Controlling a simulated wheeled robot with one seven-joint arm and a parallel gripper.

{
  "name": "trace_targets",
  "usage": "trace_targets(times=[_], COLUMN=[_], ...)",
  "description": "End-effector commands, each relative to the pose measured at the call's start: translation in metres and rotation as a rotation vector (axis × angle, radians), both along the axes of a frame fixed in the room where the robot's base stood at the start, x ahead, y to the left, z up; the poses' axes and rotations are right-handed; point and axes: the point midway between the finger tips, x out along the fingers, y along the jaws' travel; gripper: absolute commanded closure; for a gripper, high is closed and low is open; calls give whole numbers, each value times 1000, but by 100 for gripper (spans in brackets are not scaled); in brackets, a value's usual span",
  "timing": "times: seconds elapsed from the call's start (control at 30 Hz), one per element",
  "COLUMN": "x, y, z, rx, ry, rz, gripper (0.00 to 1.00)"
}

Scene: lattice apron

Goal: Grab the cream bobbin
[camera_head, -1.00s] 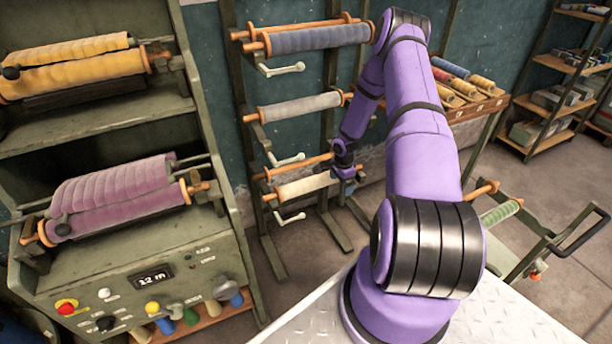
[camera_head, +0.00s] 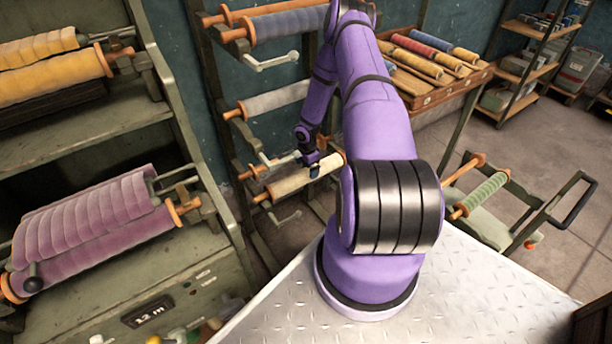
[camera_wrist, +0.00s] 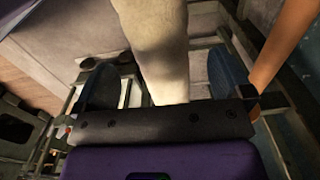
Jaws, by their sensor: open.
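The cream bobbin (camera_head: 290,185) hangs on the lowest level of the rack by the wall, with orange-brown ends. My gripper (camera_head: 312,168) is at this bobbin, near its right part. In the wrist view the cream roll (camera_wrist: 158,40) runs between the two blue finger pads of my open gripper (camera_wrist: 164,82). A gap shows on each side of the roll. Whether the roll is deep between the pads or just beyond them I cannot tell.
Above it on the rack hang a grey bobbin (camera_head: 275,99) and a blue-grey bobbin (camera_head: 290,23). An orange-brown bar (camera_wrist: 284,45) is close beside the right finger. A machine with mauve cloth (camera_head: 90,220) stands left; a cart with a green bobbin (camera_head: 482,194) stands right.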

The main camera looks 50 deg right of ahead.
Motion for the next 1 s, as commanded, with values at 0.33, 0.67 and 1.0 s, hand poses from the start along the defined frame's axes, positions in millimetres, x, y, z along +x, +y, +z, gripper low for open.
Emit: trace_targets(times=[0.33,0.67,1.0], x=[0,1,1], y=[0,0,0], z=[-30,-56,-56], rx=[1,2,1], ry=[2,1,0], rz=[-1,0,0], gripper=[3,3,33])
